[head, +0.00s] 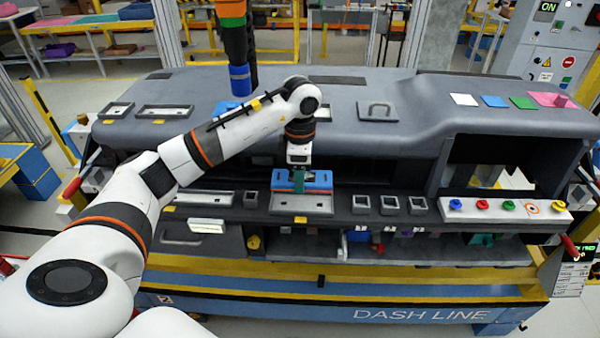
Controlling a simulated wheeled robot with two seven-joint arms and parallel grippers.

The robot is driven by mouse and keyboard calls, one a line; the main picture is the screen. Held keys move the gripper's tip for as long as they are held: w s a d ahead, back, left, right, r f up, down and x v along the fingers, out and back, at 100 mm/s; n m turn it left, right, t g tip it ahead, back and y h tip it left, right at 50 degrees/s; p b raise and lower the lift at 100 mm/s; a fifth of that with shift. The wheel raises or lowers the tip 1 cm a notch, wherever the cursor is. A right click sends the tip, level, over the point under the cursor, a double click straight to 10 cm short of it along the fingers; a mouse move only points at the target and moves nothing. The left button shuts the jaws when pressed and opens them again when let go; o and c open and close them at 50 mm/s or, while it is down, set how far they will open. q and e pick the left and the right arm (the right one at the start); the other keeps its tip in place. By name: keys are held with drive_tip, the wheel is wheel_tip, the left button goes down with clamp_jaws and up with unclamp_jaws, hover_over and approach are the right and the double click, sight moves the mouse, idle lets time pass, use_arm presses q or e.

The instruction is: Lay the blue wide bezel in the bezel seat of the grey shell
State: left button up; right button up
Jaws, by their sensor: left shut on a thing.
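My left gripper (299,177) is shut on the blue wide bezel (318,182). It reaches over the shell's top edge from the left. The bezel is partly covered by the fingers and looks roughly level. In the picture it lies over the rear part of a wide light-grey framed seat (301,207) on the front ledge of the grey shell (400,140). I cannot tell whether the bezel touches the seat or hangs just above it. My right gripper is not in view.
A wide framed slot (205,198) lies left of the seat, and several small square frames (361,204) lie right. A white panel with coloured knobs (505,208) is further right. Coloured pads (494,101) lie on top.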

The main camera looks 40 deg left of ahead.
use_arm(q)
drive_tip(key=shift+f+b, duration=1.5)
drive_tip(key=shift+f, duration=0.5)
drive_tip(key=shift+f+b, duration=0.75)
drive_tip(key=shift+f, duration=0.2)
drive_tip(key=o, duration=1.1)
